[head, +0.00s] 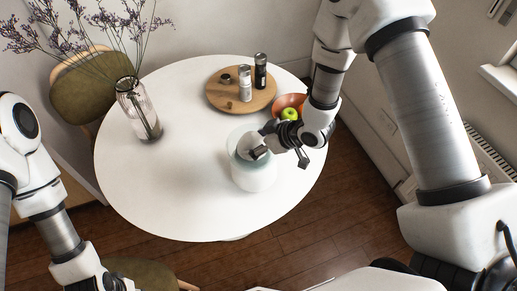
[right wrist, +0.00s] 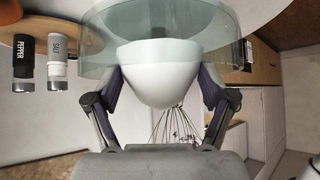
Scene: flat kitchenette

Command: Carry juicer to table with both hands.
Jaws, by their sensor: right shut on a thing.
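The juicer (head: 254,178) has a pale white body and a clear bowl around a white dome. It is upright over the front right part of the round white table (head: 180,200); I cannot tell whether its base touches the top. My right gripper (head: 262,146) comes in from the right at the juicer's upper part. In the right wrist view its fingers are closed in on both sides of the white dome (right wrist: 158,78), with the clear bowl (right wrist: 205,28) beyond. My left arm shows at the lower left of the head view, its gripper outside the picture.
A wooden board (head: 228,102) holds a salt mill (head: 245,84) and a pepper mill (head: 260,72). A bowl (head: 281,102) with a green apple (head: 289,114) is close to my right wrist. A glass vase (head: 137,108) stands at the left. The table's front left is clear.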

